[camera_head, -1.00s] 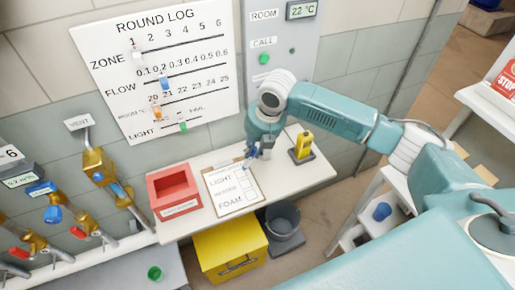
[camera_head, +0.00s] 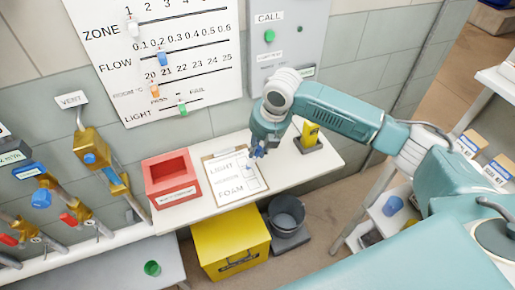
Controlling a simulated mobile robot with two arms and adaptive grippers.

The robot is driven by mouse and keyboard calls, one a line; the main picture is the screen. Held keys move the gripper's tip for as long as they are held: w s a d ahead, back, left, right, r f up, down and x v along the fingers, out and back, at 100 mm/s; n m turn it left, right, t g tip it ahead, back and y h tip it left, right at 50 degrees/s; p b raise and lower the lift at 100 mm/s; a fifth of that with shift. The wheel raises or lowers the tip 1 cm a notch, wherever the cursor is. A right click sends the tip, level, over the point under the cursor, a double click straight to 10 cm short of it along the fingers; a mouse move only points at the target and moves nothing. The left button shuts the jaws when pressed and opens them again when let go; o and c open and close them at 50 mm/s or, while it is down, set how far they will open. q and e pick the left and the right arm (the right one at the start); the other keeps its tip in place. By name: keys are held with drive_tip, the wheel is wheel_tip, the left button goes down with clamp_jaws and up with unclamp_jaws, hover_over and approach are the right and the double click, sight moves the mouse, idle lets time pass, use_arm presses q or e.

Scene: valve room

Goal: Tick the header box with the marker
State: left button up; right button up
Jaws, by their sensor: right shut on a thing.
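A clipboard (camera_head: 228,204) with a white sheet lies on the white shelf. The sheet (camera_head: 225,175) shows the words LIGHT and FOAM, with a fainter line between them, and a column of small boxes (camera_head: 251,184) on the right side. Any marks in the boxes are too small to tell. My right gripper (camera_head: 258,150) hangs over the sheet's upper right corner, shut on a small blue thing, apparently the marker (camera_head: 256,154). The gripper partly hides the marker, and I cannot tell whether its tip touches the paper. My left gripper is out of view.
A red open box (camera_head: 172,195) stands left of the clipboard. A yellow device on a dark base (camera_head: 308,143) stands to the right. Below the shelf are a yellow bin (camera_head: 231,246) and a grey bucket (camera_head: 286,214). Brass valves (camera_head: 97,160) line the left wall.

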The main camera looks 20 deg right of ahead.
idle(0.3)
idle(0.4)
drive_tip(key=shift+f, duration=0.65)
idle(0.3)
